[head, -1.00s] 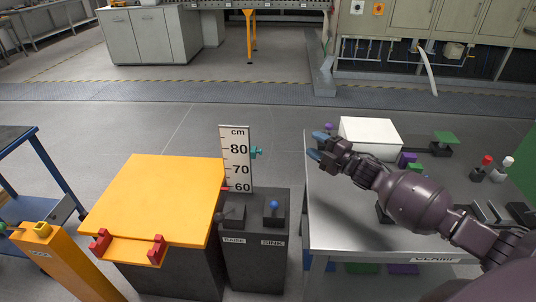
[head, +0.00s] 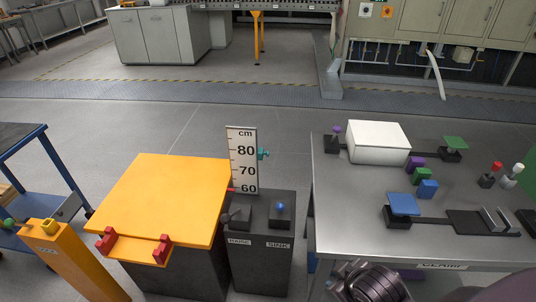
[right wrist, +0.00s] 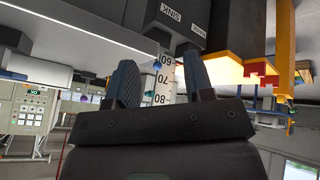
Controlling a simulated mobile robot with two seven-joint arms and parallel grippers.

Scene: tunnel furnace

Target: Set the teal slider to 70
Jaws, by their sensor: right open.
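The teal slider (head: 263,154) sits at the right edge of the upright white cm scale (head: 242,160), a little below the 80 mark. A small red mark (head: 232,190) shows at the scale's lower left, near 60. In the right wrist view the scale (right wrist: 161,87) appears upside down between my fingers, farther off. The slider cannot be made out there. My right gripper (right wrist: 158,62) is open and nothing is seen held in it. In the head view only a dark part of my right arm shows at the bottom edge, right of the scale. My left gripper is out of view.
The scale stands behind a dark box (head: 262,250) with levers marked RAISE and SINK, one blue-knobbed (head: 281,207). A yellow-topped block (head: 160,195) stands left of it. A steel table (head: 340,225) with a white box (head: 377,142) is on the right, with a floor gap between.

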